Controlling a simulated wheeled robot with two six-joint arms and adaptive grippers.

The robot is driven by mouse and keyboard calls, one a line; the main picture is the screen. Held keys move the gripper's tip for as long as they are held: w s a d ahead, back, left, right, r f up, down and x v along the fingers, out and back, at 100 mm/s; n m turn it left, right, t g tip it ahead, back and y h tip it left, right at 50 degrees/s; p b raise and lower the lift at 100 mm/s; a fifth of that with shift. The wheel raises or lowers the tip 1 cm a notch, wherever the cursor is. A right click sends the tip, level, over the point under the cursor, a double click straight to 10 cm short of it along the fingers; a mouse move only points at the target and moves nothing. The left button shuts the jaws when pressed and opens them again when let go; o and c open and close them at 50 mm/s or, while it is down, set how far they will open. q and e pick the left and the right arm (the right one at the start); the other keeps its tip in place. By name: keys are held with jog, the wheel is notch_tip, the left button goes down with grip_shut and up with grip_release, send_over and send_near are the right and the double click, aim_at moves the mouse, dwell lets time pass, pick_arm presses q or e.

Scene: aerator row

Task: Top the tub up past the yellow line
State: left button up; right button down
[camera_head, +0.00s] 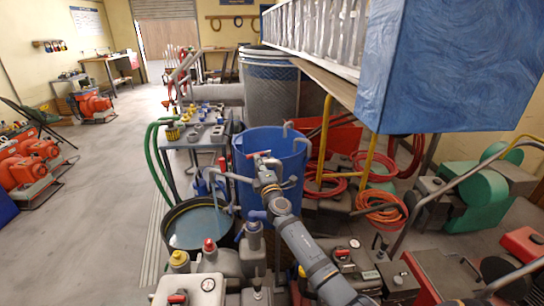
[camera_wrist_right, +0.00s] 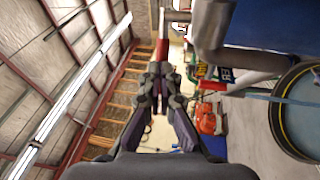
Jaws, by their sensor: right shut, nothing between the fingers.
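A round black tub (camera_head: 167,222) stands left of centre in the head view with bluish water (camera_head: 203,228) in it. It also shows at the right edge of the right wrist view (camera_wrist_right: 277,108), where a yellow line (camera_wrist_right: 284,92) curves along its inside. A grey pipe (camera_head: 232,177) reaches over the tub. My right gripper (camera_head: 263,162) is shut and empty, in front of the blue barrel (camera_head: 250,142). In the right wrist view its fingers (camera_wrist_right: 160,70) are closed together; a red part (camera_wrist_right: 162,47) shows just beyond the tips, and contact cannot be told. My left gripper is not in view.
A grey table (camera_head: 196,140) with small fittings stands behind the tub. Grey pump bodies with yellow (camera_head: 179,258) and red caps (camera_head: 209,245) crowd the front. A blue-wrapped load (camera_head: 450,65) overhangs on the right. Open floor (camera_head: 100,190) lies to the left.

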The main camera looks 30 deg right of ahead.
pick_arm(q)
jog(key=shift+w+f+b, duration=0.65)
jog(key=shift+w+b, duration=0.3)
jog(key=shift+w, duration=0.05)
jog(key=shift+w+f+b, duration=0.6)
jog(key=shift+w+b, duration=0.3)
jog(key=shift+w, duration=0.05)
pick_arm(e)
jog(key=shift+w+a+f+m+g+h, duration=0.1)
jog(key=shift+w+a+m+g+h, duration=0.1)
jog(key=shift+w+m+h, duration=0.4)
jog(key=shift+w+a+m+g+h, duration=0.15)
jog(key=shift+w+m+g+h, duration=0.05)
jog(key=shift+w+h, duration=0.65)
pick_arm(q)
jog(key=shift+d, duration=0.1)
